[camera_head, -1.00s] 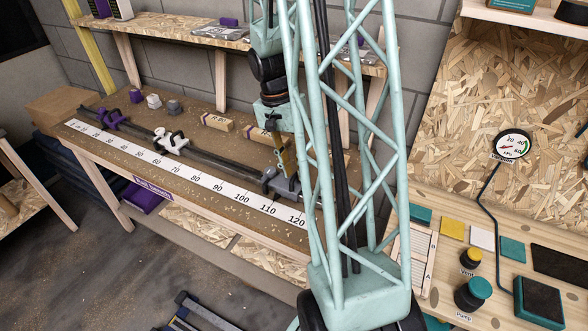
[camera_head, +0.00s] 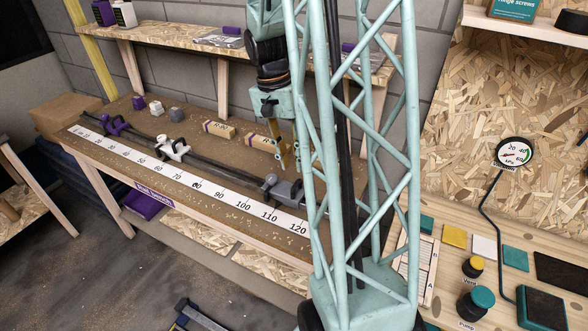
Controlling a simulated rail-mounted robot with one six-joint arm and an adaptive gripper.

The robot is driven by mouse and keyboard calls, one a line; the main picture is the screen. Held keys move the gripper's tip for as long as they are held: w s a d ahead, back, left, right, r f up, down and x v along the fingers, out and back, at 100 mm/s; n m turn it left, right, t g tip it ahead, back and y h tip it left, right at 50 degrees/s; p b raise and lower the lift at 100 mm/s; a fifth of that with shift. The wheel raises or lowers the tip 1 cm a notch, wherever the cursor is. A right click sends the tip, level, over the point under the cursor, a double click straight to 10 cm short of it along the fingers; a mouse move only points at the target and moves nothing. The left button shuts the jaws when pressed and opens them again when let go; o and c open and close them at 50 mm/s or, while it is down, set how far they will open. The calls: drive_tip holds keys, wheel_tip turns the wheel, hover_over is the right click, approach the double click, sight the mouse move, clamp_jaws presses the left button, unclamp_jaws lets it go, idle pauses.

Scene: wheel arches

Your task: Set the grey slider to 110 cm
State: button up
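The grey slider (camera_head: 289,191) sits on the dark rail (camera_head: 220,163) of the bench, near the right end of the white scale (camera_head: 220,196). It stands behind the stretch of scale around 110 to 120; its exact reading cannot be told from this angle. A dark knob-like part (camera_head: 268,182) is at its left side. My gripper (camera_head: 290,168) hangs above and slightly behind the slider, its two yellowish fingers apart and pointing down, with nothing visible between them. The fingers look clear of the slider. My lattice column stands close to the right and hides the rail's right end.
A white slider (camera_head: 173,148) and a purple slider (camera_head: 115,125) sit farther left on the rail. Small blocks (camera_head: 157,108) and wooden pieces (camera_head: 218,129) lie behind it. A shelf (camera_head: 185,37) runs above. A panel with a gauge (camera_head: 514,152) and buttons is at right.

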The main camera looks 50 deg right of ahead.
drive_tip(key=r, duration=0.2)
drive_tip(key=w+r, duration=0.1)
drive_tip(key=r, duration=0.2)
drive_tip(key=shift+a+r, duration=0.1)
drive_tip(key=shift+r, duration=0.25)
drive_tip(key=shift+w+a, duration=0.1)
idle(0.5)
drive_tip(key=s+a+r+n+t+h, duration=0.15)
drive_tip(key=a+r+n, duration=0.25)
drive_tip(key=a+r, duration=0.45)
drive_tip(key=s+a+r+n+t+y, duration=0.15)
drive_tip(key=a+r+n, duration=0.35)
drive_tip(key=a, duration=0.7)
drive_tip(key=s+a+r+n+t, duration=0.1)
drive_tip(key=s+a+r+n, duration=0.2)
drive_tip(key=s+a, duration=0.3)
drive_tip(key=s+a+r+n+t, duration=0.2)
drive_tip(key=s+a, duration=0.4)
drive_tip(key=a, duration=0.3)
drive_tip(key=shift+s+r+n, duration=0.35)
drive_tip(key=shift+r+n, duration=0.35)
drive_tip(key=shift+n, duration=0.3)
